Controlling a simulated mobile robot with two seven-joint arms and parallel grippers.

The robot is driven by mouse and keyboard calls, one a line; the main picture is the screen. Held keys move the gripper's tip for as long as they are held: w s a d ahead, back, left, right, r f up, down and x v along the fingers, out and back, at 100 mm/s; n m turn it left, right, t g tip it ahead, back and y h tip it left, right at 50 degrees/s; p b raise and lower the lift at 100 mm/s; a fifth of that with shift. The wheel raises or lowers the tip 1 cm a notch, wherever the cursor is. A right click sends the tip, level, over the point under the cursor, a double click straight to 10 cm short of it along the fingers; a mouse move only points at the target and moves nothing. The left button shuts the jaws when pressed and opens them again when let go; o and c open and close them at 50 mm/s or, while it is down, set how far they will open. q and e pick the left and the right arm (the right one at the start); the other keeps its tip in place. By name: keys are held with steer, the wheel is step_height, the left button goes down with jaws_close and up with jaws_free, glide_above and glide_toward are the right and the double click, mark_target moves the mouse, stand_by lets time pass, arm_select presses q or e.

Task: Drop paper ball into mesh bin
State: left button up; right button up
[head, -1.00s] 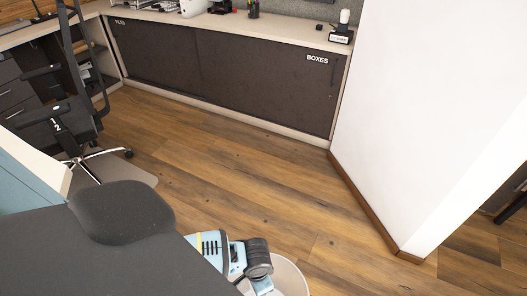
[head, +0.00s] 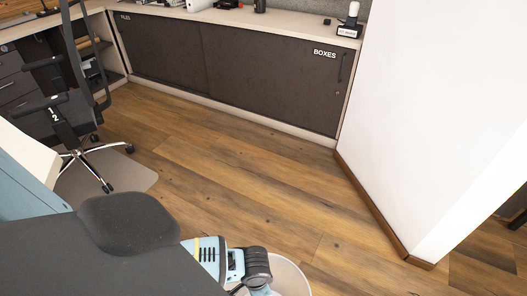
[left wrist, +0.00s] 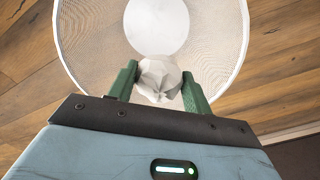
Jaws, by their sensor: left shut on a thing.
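In the left wrist view, my left gripper (left wrist: 157,88) has green fingers shut on a crumpled white paper ball (left wrist: 158,78). The white mesh bin (left wrist: 90,50) lies beyond and below the ball, its round rim and pale bottom showing. The ball appears over the bin's opening; I cannot tell its exact height above the rim. In the head view, only part of the bin's rim (head: 299,273) shows at the bottom edge, mostly hidden behind my left wrist. The ball and fingers are not visible there. My right gripper is not in view.
A dark low cabinet (head: 215,70) with sliding doors stands at the back. An office chair (head: 75,140) is at the left on a floor mat. A white wall (head: 430,120) stands at the right. The wooden floor (head: 240,170) between them is clear.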

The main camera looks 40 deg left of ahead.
arm_select(q)
steer(key=o, duration=1)
steer(key=shift+r, duration=0.1)
step_height(320, 180, up, 8)
steer(key=p, duration=0.2)
steer(key=shift+p, duration=0.35)
steer(key=shift+d+f, duration=0.15)
steer(key=shift+f, duration=0.05)
